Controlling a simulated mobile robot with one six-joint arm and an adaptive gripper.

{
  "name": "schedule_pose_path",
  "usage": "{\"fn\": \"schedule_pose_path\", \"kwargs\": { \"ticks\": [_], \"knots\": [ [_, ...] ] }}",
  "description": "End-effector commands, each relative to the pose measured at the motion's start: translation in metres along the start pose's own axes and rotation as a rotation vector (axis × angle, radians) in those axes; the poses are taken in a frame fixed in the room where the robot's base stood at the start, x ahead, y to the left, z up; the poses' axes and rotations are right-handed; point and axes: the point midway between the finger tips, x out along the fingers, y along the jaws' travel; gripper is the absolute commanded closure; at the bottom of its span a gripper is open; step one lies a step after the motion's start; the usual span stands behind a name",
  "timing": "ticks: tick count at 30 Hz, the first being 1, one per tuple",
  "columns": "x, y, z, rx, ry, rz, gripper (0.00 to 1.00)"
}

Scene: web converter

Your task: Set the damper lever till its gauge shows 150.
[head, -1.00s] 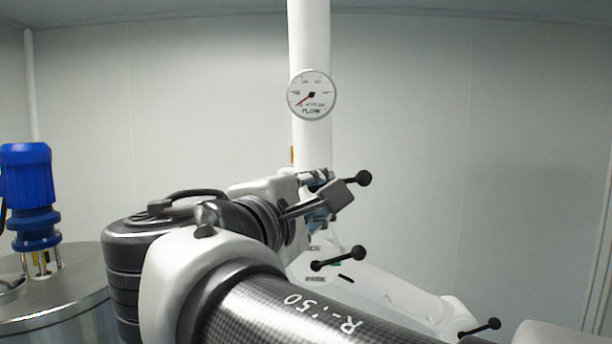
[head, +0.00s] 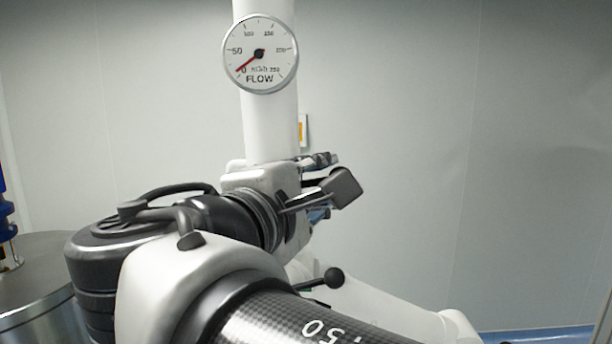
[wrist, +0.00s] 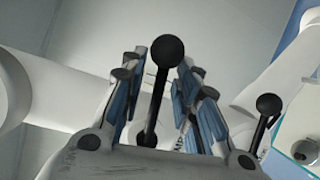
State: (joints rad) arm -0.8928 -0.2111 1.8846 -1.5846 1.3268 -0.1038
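The round white FLOW gauge (head: 260,54) is on the white vertical pipe in the head view. Its red needle points to the lower left, at about 0. In the wrist view my gripper (wrist: 161,68) is open, its blue-padded fingers on either side of a black lever with a ball knob (wrist: 167,50). Gaps show between the lever and both fingers. A label at the lever's foot is partly hidden, and I read only a few letters of it. In the head view my own wrist hides this lever.
Another black ball-knob lever (wrist: 268,105) stands right of my gripper in the wrist view. A ball-knob lever (head: 334,277) also shows below my wrist in the head view. A metal vessel (head: 38,290) stands at the left. The right side looks open.

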Motion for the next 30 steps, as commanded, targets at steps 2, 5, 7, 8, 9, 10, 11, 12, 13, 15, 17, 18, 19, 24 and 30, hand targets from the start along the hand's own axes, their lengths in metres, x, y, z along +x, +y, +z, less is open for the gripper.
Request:
{"fn": "schedule_pose_path", "kwargs": {
  "ticks": [2, 5, 7, 8, 9, 10, 11, 12, 13, 15, 17, 18, 19, 24, 30],
  "knots": [
    [-0.0003, -0.0001, 0.0001, 0.000, 0.000, 0.000, 0.71],
    [-0.0002, -0.0002, 0.0001, 0.000, 0.000, 0.000, 0.71],
    [-0.0002, -0.0002, 0.0001, 0.000, 0.000, 0.000, 0.71],
    [-0.0002, -0.0002, 0.0001, 0.000, 0.000, 0.000, 0.72],
    [-0.0001, -0.0002, 0.0001, 0.000, 0.000, 0.000, 0.74],
    [-0.0001, -0.0002, 0.0001, 0.000, 0.000, 0.000, 0.76],
    [-0.0001, -0.0002, 0.0001, 0.000, 0.000, 0.000, 0.78],
    [-0.0001, -0.0002, 0.0000, 0.000, 0.000, 0.000, 0.81],
    [-0.0001, -0.0002, 0.0000, 0.000, 0.000, 0.000, 0.83],
    [0.0000, -0.0002, 0.0001, 0.000, 0.000, 0.000, 0.88],
    [0.0000, -0.0002, 0.0001, 0.000, 0.000, 0.000, 0.92],
    [0.0000, -0.0002, 0.0001, 0.000, 0.000, 0.000, 0.94],
    [0.0000, -0.0001, 0.0001, 0.000, 0.000, 0.000, 0.96],
    [0.0000, -0.0001, 0.0002, 0.000, 0.000, 0.000, 1.00],
    [0.0002, 0.0001, 0.0010, 0.001, -0.002, 0.000, 1.00]
  ]
}}
